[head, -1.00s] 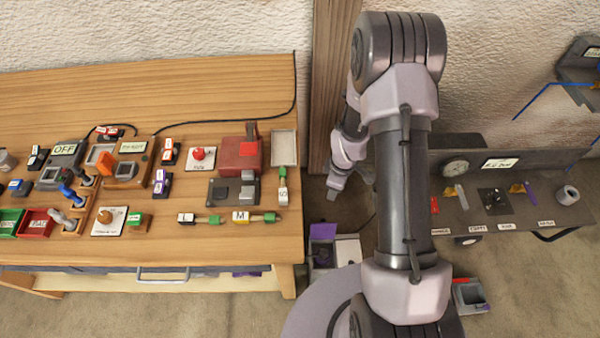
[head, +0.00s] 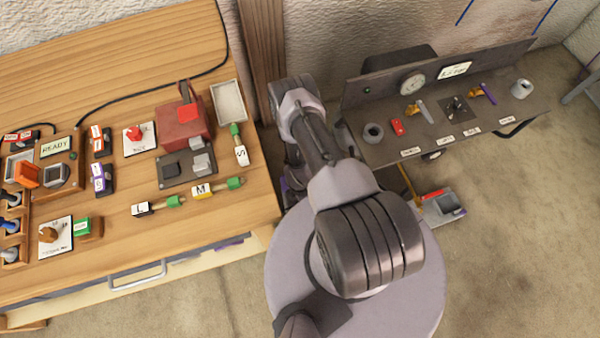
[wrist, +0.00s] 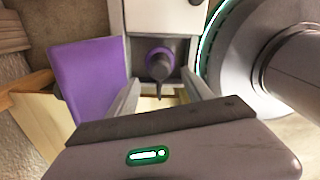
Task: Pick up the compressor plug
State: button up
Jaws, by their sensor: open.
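In the wrist view, a dark round plug-like piece with a purple ring (wrist: 159,63) sits in a grey housing, with a thin dark stem pointing toward me. It appears to be the compressor plug, but I see no label. My gripper (wrist: 160,80) is open, with one finger on each side of this piece. I cannot tell whether either finger touches it. In the head view, my arm hides the gripper and the plug.
A purple panel (wrist: 88,80) stands left of the housing, and a white box (wrist: 165,15) lies beyond it. The wooden workbench (head: 180,235) is on the left. Open floor (head: 520,250) lies at lower right.

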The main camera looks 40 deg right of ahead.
notch_tip(320, 180, down, 5)
jog(key=b, duration=0.3)
jog(key=shift+d, duration=0.15)
jog(key=shift+r, duration=0.15)
grip_shut()
